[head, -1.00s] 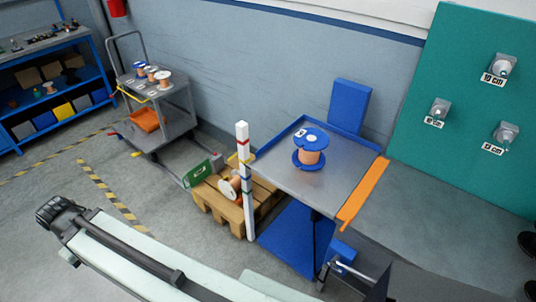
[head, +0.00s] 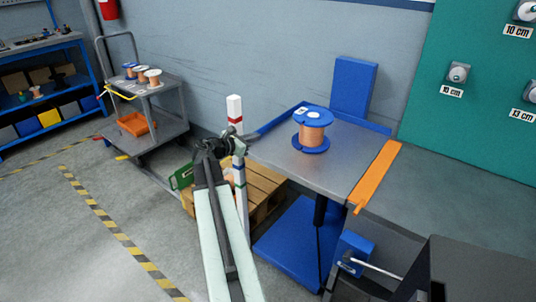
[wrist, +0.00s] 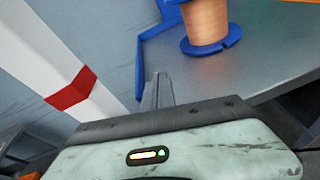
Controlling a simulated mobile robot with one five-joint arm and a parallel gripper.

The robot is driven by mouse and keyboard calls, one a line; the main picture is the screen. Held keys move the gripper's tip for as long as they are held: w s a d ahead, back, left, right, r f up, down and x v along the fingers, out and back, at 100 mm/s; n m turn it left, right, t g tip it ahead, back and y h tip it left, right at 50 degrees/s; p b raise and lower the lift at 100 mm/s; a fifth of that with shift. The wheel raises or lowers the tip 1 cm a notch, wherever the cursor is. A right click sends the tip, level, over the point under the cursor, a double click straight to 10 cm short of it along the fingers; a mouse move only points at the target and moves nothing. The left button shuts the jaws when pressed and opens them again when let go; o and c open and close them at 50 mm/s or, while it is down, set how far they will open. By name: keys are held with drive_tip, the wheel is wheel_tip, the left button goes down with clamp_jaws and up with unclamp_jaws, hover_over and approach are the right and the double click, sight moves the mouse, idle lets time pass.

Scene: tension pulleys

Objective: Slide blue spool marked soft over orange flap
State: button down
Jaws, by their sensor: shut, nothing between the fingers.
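The blue spool (head: 313,116) has blue flanges and copper wire, and stands upright on the grey table (head: 290,168). A small white label is on its top flange, but I cannot read it. In the wrist view the spool (wrist: 208,22) is at top centre, cut by the frame edge. The orange flap (head: 376,172) runs along the table's right edge, to the right of the spool and apart from it. My gripper (wrist: 157,92) is shut and empty. It points toward the table's left side, short of the spool and left of it in the head view.
A white post (head: 235,110) with coloured bands stands by the table's left corner, close to my arm. A blue rim (head: 280,121) edges the table's back and left. A wooden pallet (head: 262,190) lies below. A grey cart (head: 155,108) with spools is at left.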

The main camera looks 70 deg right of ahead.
sight(327, 142)
drive_tip(key=shift+n+g+h, duration=0.4)
drive_tip(key=shift+n+h, duration=0.1)
drive_tip(key=shift+n, duration=0.4)
drive_tip(key=s+d+b, duration=0.1)
drive_tip(key=s+d, duration=0.2)
drive_tip(key=s, duration=0.1)
drive_tip(key=shift+d, duration=0.2)
drive_tip(key=shift+s+d+r, duration=0.15)
drive_tip(key=shift+r, duration=0.05)
drive_tip(key=b+x, duration=0.1)
drive_tip(key=x, duration=1.5)
drive_tip(key=shift+s+d+b, duration=0.15)
drive_tip(key=shift+d+b, duration=0.15)
drive_tip(key=shift+b, duration=0.05)
drive_tip(key=shift+s, duration=0.1)
drive_tip(key=shift+s+a, duration=0.35)
drive_tip(key=shift+s, duration=0.95)
drive_tip(key=shift+s+a, duration=0.35)
drive_tip(key=shift+s, duration=0.95)
drive_tip(key=shift+s+a, duration=0.35)
drive_tip(key=shift+s, duration=0.9)
drive_tip(key=shift+s+a, duration=0.3)
drive_tip(key=shift+s, duration=1)
drive_tip(key=shift+s+a, duration=0.35)
drive_tip(key=shift+s, duration=0.95)
drive_tip(key=shift+s+a, duration=0.3)
drive_tip(key=shift+s, duration=1)
